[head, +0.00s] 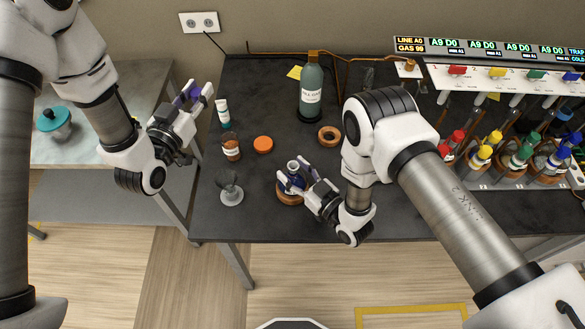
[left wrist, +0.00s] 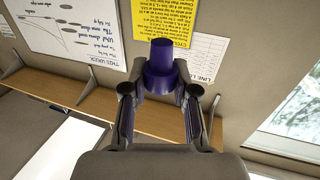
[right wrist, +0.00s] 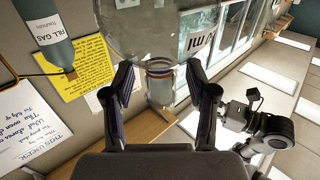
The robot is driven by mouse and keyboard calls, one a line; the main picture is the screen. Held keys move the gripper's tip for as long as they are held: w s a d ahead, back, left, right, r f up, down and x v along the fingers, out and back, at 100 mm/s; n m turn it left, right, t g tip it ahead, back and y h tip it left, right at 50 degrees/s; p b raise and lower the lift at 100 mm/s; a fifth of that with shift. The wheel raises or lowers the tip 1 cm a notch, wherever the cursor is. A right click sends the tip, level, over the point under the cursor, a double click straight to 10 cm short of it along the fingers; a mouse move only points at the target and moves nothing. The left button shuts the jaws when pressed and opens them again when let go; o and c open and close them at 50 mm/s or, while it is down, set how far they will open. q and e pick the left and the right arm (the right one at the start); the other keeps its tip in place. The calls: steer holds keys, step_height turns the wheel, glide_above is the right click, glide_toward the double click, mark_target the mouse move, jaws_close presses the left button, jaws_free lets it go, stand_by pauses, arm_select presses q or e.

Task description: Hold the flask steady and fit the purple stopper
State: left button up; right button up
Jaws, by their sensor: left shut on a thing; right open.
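The purple stopper (head: 186,93) is held between the fingertips of my left gripper (head: 195,94), up at the left of the bench. In the left wrist view the stopper (left wrist: 160,62) points away from the fingers. The glass flask (head: 296,183) stands in a brown ring (head: 289,198) near the front of the bench. My right gripper (head: 294,171) is open, with a finger on either side of the flask's neck. In the right wrist view the clear flask neck (right wrist: 160,85) lies between the parted fingers; contact is not visible.
A grey stand (head: 231,190), brown jar (head: 231,147), white tube (head: 223,112) and orange lid (head: 263,144) lie left of the flask. A green bottle (head: 311,92) and another brown ring (head: 329,136) are behind. A rack with coloured-capped bottles (head: 483,152) fills the right.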

steer(key=v, duration=1.1)
steer(key=shift+o, duration=0.2)
steer(key=shift+s+d, duration=0.1)
